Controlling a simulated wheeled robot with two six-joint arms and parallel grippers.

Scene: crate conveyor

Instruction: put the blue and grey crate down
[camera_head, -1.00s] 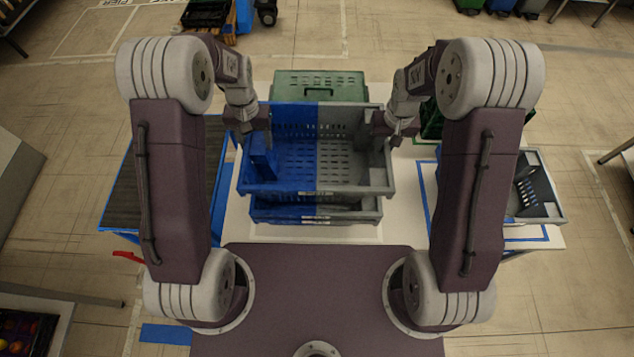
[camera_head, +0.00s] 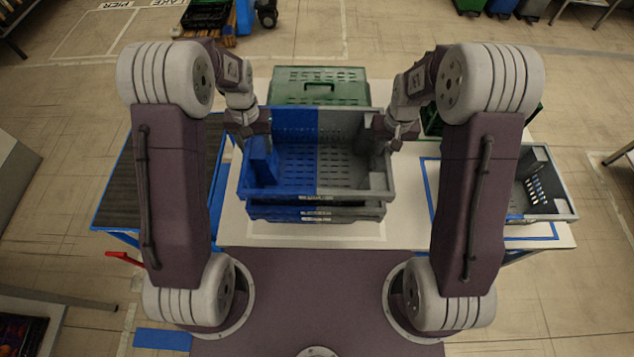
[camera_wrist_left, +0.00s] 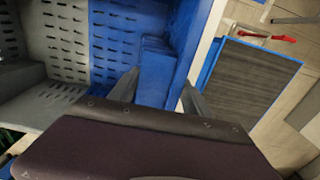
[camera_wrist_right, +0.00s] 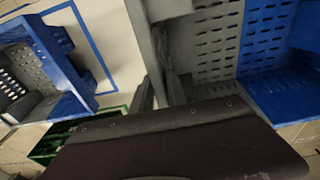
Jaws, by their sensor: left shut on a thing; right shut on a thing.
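The blue and grey crate (camera_head: 315,193) is held between my two arms, blue on its left half and grey on its right. My left gripper (camera_head: 257,136) is shut on its blue left wall, which also shows in the left wrist view (camera_wrist_left: 160,75). My right gripper (camera_head: 386,135) is shut on its grey right wall, which also shows in the right wrist view (camera_wrist_right: 172,60). The crate looks empty and about level. It is directly over another blue and grey crate (camera_head: 318,214), with little of that lower one showing. I cannot tell whether they touch.
A green closed crate (camera_head: 320,80) stands right behind. Another grey and blue crate (camera_head: 548,205) stands at the right inside a blue taped outline. A blue-framed conveyor (camera_head: 165,190) runs along the left. The white table (camera_head: 300,238) is bare at the front edge.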

